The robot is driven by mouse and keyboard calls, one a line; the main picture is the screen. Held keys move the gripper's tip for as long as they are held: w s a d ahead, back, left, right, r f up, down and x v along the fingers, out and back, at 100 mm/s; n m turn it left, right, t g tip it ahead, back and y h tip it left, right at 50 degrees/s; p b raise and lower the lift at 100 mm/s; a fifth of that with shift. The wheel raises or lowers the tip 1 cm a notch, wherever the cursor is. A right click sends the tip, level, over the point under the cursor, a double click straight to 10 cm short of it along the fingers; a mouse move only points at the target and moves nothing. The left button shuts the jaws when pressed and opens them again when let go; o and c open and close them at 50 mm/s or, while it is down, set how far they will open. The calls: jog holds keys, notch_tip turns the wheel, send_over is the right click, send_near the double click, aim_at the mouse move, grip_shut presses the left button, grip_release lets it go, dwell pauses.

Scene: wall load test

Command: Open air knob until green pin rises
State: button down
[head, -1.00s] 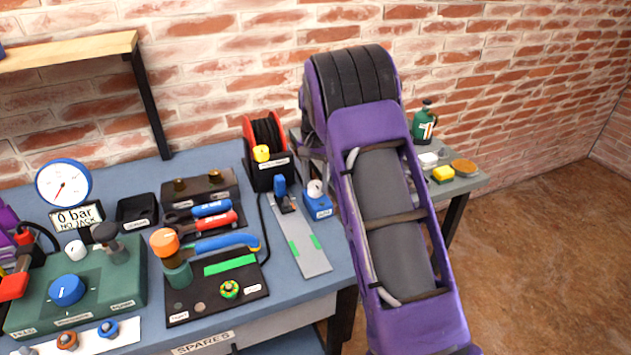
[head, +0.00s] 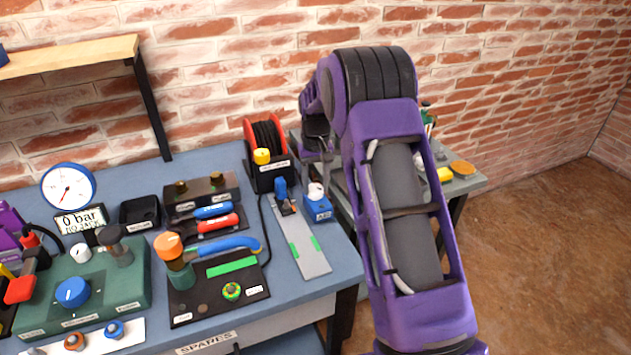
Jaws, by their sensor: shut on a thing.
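The air knob (head: 316,190) is a small white knob on top of a blue box (head: 318,209) labelled AIR, at the back right of the bench. My purple arm reaches over from the right and its far end comes down just behind this knob. My gripper (head: 319,180) is small and mostly hidden there, shut at the white knob; its fingertips are hard to make out. I cannot make out a green pin at the blue box.
A grey strip (head: 312,262) with green marks lies in front of the box. A red reel (head: 264,131) stands behind left. A black plate (head: 192,312) with an orange-topped valve (head: 169,246), a green panel (head: 125,288) and a gauge (head: 68,188) fill the left.

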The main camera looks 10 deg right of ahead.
aim_at(315, 187)
jog(key=n+p, duration=0.1)
jog(key=n, duration=0.4)
jog(key=shift+r+n, duration=0.15)
jog(key=shift+n, duration=0.15)
jog(key=shift+n+p, duration=0.65)
jog(key=shift+n, duration=1.65)
jog(key=shift+c, duration=1.5)
grip_release()
notch_tip(315, 187, up, 17)
jog(key=p, duration=0.1)
jog(key=shift+r, duration=0.1)
